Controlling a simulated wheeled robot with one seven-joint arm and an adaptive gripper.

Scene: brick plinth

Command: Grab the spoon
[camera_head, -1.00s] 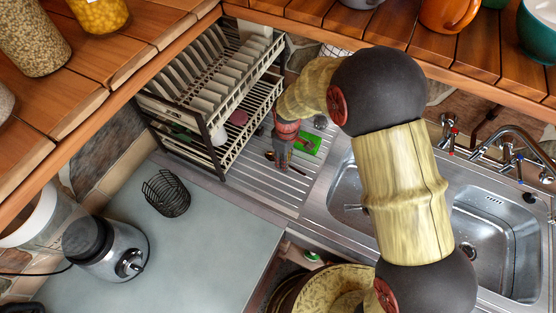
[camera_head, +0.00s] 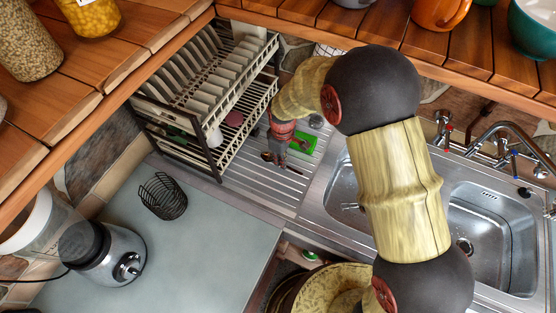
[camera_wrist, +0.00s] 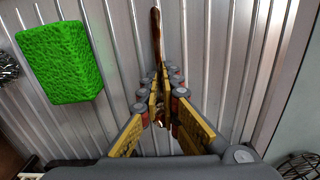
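The spoon (camera_wrist: 156,38) lies on the ribbed metal draining board. In the wrist view its brown handle runs away from between my fingertips, and a small shiny part shows between the fingers. In the head view the spoon's rounded end (camera_head: 267,156) shows just left of my gripper (camera_head: 278,158), which points down at the board. In the wrist view my gripper (camera_wrist: 162,82) has its fingers drawn close together in a V, with the spoon between the tips. The fingers cover the spoon's middle. The spoon appears still at board level.
A green sponge (camera_head: 303,143) lies close by the gripper. A dish rack (camera_head: 217,163) with plates stands to the left. The sink (camera_head: 340,190) is to the right. A wire basket (camera_head: 163,196) and a blender base (camera_head: 103,253) stand on the grey counter.

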